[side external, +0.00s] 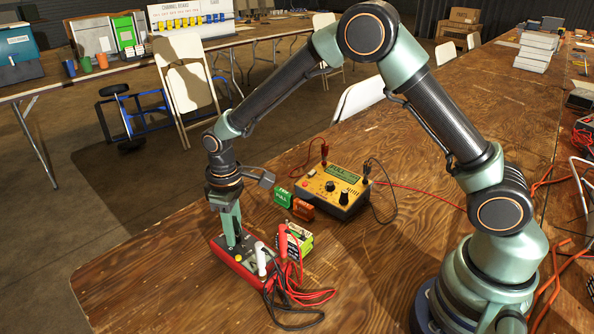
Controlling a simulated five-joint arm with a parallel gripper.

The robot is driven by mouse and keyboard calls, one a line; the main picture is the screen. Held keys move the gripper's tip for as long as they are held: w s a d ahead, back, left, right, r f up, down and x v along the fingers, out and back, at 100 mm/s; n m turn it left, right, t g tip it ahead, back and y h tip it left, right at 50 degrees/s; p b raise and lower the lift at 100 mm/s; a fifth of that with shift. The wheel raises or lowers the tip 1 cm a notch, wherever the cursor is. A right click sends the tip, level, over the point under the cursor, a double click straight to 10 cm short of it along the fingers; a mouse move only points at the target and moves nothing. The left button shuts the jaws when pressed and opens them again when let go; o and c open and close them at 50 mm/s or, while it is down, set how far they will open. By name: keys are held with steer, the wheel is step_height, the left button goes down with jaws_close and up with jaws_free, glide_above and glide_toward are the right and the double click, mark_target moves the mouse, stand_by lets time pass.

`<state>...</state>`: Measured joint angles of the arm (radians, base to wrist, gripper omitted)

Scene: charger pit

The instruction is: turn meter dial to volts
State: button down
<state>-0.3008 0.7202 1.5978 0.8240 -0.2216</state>
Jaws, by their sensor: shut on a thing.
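The red meter (223,257) with a dark face lies on the wooden table at the lower left of the side external view. My gripper (236,245) points straight down onto the meter's face, its fingers shut on the dial. The dial itself is hidden behind the fingers, so its setting cannot be read. A white-handled probe (261,258) and a red-handled probe (283,240) stand at the meter's right side, with red and black leads (300,296) coiled beside them.
A yellow charger (335,188) with a display and knob stands behind and right, with red and black cables. Green and orange packs (302,209) stand beside it. Another green pack (302,237) is close right of the meter. The table's front left is bare.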

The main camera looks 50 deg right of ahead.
steer(key=c, duration=0.6)
jaws_free()
step_height(320, 180, up, 12)
steer(key=shift+r, duration=0.1)
